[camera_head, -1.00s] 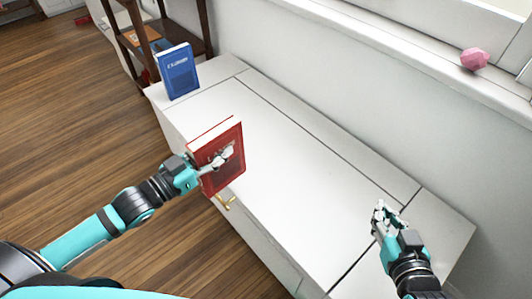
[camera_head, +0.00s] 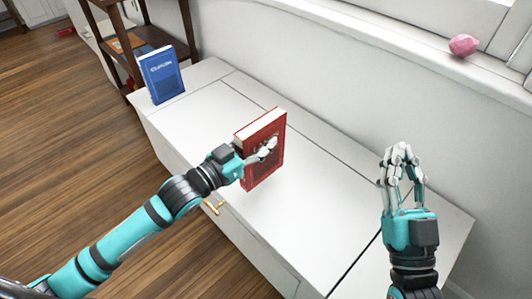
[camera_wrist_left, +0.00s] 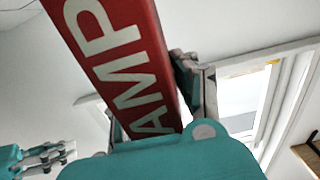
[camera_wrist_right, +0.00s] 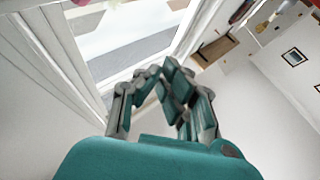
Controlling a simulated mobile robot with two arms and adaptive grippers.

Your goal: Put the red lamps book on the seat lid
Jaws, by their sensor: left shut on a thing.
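The red lamps book (camera_head: 266,155) is upright, with its red cover facing me and its pale page edge on top. My left gripper (camera_head: 262,152) is shut on it, and in the left wrist view the red spine (camera_wrist_left: 120,60) with white letters passes between the fingers. In the head view the book overlaps the white seat lid (camera_head: 310,200); I cannot tell whether its lower edge touches the lid. My right gripper (camera_head: 401,160) is empty, fingers pointing up, in front of the lid's right end; its fingertips (camera_wrist_right: 163,75) curl close together.
A blue book (camera_head: 161,75) stands upright on the far left end of the bench, by a dark wooden shelf (camera_head: 120,50). A pink object (camera_head: 463,45) sits on the window sill (camera_head: 400,62). The middle of the lid is clear.

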